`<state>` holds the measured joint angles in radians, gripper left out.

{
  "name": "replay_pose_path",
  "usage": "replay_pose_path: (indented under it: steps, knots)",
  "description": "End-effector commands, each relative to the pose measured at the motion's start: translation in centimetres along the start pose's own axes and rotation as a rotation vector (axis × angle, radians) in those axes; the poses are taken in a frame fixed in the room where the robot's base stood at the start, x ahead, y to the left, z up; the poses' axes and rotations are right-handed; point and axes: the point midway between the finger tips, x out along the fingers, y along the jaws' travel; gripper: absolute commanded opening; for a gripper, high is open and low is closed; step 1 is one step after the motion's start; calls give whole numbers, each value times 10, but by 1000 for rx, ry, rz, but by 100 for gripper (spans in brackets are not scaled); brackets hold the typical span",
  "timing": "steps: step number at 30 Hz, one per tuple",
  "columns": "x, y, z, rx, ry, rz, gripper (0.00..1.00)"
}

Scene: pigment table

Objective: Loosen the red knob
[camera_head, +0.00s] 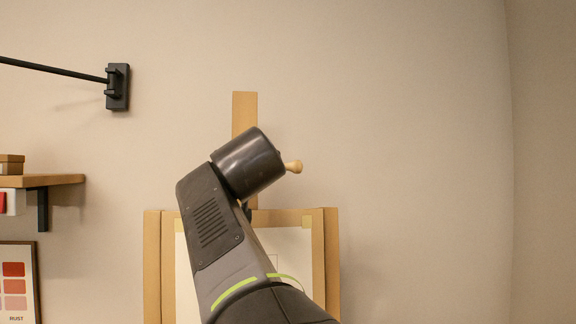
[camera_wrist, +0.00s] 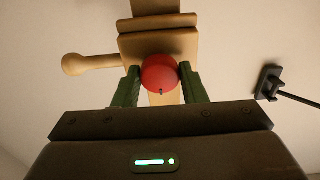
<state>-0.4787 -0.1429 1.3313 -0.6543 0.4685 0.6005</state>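The red knob (camera_wrist: 160,74) is round, with a small dark mark at its lower edge, and sits on the wooden easel's clamp block (camera_wrist: 182,44) in the wrist view. My gripper (camera_wrist: 160,80) has its two green fingers on the left and right sides of the knob. The fingertips appear to touch it, with no clear gap on either side. In the head view my arm hides the red knob and the fingers.
A wooden peg (camera_head: 293,167) sticks out to the right of my arm; it also shows at the left in the wrist view (camera_wrist: 88,64). The easel mast (camera_head: 244,110) rises behind. A framed board (camera_head: 331,262) stands below. A shelf (camera_head: 55,180) and black wall bracket (camera_head: 118,87) are at left.

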Motion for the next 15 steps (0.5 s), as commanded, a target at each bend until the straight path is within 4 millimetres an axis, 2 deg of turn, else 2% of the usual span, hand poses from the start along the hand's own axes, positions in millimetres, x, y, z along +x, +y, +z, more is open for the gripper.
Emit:
replay_pose_path:
  steps: [8,15]
  knots:
    - [0,0,2,19,0,2,15]
    - [0,-1,5,124,1,12,15]
